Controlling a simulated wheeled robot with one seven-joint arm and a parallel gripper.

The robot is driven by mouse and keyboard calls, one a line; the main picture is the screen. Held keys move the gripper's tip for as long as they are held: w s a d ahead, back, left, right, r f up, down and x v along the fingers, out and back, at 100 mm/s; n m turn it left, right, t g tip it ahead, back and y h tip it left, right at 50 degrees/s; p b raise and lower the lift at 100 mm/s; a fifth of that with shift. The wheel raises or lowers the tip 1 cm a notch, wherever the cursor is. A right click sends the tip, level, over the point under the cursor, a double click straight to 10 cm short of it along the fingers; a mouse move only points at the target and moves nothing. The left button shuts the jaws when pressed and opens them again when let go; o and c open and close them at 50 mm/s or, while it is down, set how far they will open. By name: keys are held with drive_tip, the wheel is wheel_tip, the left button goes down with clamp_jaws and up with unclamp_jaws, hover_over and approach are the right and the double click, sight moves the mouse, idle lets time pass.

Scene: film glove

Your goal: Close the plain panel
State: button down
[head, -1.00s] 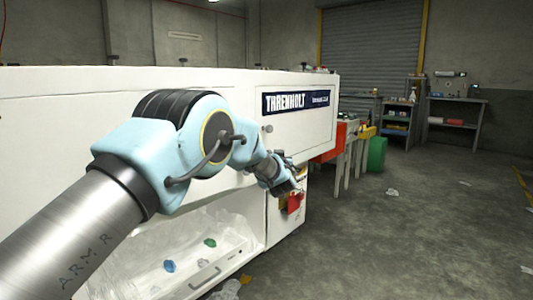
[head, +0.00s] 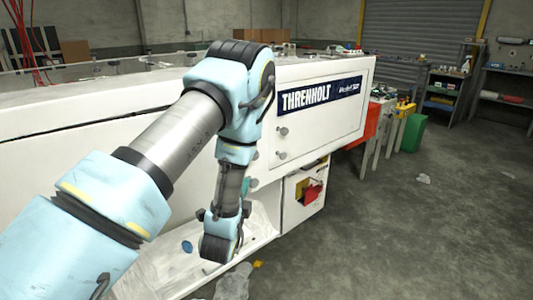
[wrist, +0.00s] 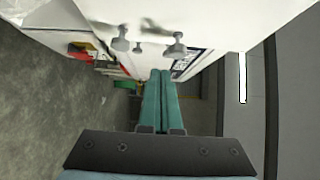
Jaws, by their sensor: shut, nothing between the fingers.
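The long white machine has a plain white front panel (head: 60,150) left of the section lettered THRENHOLT (head: 320,95). A dark line runs along the plain panel's top edge; my arm covers its right part, and I cannot tell how far it stands open. In the head view my arm's end hangs before the lower bay.
The lower bay is open, with clear film (head: 262,228) and a blue lump (head: 187,246). A small bay at right holds a red and yellow item (head: 312,192). Grey floor at right is mostly free.

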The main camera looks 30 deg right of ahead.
drive_tip(key=w+a+p+x, duration=0.1)
drive_tip(key=p+x, duration=0.4)
drive_tip(key=x, duration=0.7)
drive_tip(key=shift+w+a, duration=0.3)
drive_tip(key=shift+w, duration=0.3)
